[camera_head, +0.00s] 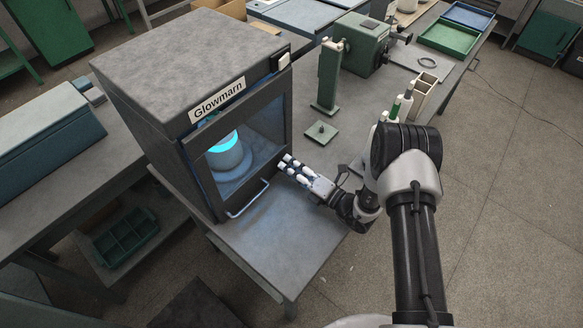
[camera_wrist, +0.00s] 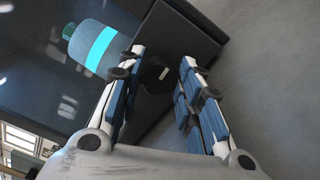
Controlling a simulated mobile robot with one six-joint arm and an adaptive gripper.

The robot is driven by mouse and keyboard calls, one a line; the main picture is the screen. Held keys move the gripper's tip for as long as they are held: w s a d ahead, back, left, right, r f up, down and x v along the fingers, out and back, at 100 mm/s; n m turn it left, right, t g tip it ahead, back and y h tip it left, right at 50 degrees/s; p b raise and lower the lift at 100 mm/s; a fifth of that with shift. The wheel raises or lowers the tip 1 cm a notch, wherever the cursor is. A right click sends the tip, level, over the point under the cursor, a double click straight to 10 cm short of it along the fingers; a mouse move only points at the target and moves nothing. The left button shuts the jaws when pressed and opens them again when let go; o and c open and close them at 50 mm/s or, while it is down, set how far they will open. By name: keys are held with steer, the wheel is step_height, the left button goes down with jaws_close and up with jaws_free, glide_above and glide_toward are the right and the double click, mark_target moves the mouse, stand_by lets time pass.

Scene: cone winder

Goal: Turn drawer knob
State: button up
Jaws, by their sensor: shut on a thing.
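A dark grey cabinet labelled Glowmarn (camera_head: 190,60) stands on the table, with a glass front door. My gripper (camera_head: 287,166) is at the right edge of this front, its two fingers pointing at it. In the wrist view my gripper (camera_wrist: 161,68) has a dark, many-sided knob (camera_wrist: 153,74) with a pale mark between its fingers, and it is shut on this knob. The knob sits on the cabinet's dark frame (camera_wrist: 185,42). In the head view the fingers hide the knob.
A bar handle (camera_head: 248,199) runs along the door's lower edge. A glowing cyan-banded cylinder (camera_head: 225,153) stands behind the glass. A green post (camera_head: 328,75) and a small green plate (camera_head: 321,132) are behind my gripper. The table's front (camera_head: 285,235) is bare.

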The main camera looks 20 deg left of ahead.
steer(key=shift+m, duration=0.3)
steer(key=o, duration=1.1)
steer(key=shift+c, duration=0.2)
steer(key=v, duration=1.2)
